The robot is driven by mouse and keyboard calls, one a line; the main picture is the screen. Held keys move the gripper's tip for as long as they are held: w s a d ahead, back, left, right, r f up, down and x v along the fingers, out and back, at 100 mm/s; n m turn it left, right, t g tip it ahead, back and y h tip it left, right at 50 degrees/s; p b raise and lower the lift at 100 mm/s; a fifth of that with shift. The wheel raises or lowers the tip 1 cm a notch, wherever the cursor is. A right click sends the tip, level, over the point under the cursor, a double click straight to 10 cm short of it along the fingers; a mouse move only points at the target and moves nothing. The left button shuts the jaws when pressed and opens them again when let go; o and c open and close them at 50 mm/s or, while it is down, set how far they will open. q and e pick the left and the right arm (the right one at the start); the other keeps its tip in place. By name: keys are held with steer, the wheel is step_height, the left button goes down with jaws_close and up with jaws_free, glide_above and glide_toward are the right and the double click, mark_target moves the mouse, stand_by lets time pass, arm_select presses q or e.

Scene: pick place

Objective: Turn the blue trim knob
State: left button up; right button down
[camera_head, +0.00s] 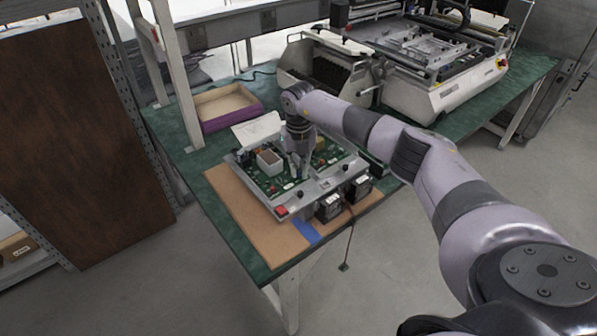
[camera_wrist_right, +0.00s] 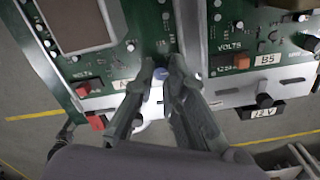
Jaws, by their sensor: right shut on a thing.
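The green circuit board (camera_head: 262,186) sits in a light metal frame on the bench; it fills the upper part of the right wrist view (camera_wrist_right: 125,63). The small blue trim knob (camera_wrist_right: 158,74) shows between the fingertips of my right gripper (camera_wrist_right: 164,75). That gripper comes down onto the board from above in the head view (camera_head: 299,172), with its fingers shut on the knob. In the head view the gripper hides the knob. My left gripper is in neither view.
The board rests on a brown mat (camera_head: 233,207) on the green bench (camera_head: 177,151). Two black boxes (camera_head: 329,206) sit at its front edge. A purple-sided tray (camera_head: 227,106) and a large machine (camera_head: 445,85) stand behind.

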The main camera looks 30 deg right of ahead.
mark_target(299, 172)
steer(key=n+b, duration=0.1)
steer(key=n, duration=0.3)
steer(key=shift+f+b, duration=0.1)
steer(key=shift+b, duration=0.25)
steer(key=shift+n+b, duration=0.5)
steer(key=shift+n, duration=1.3)
steer(key=c, duration=1.6)
jaws_free()
steer(key=shift+r, duration=0.25)
step_height(299, 172, up, 12)
steer(key=shift+f, duration=0.15)
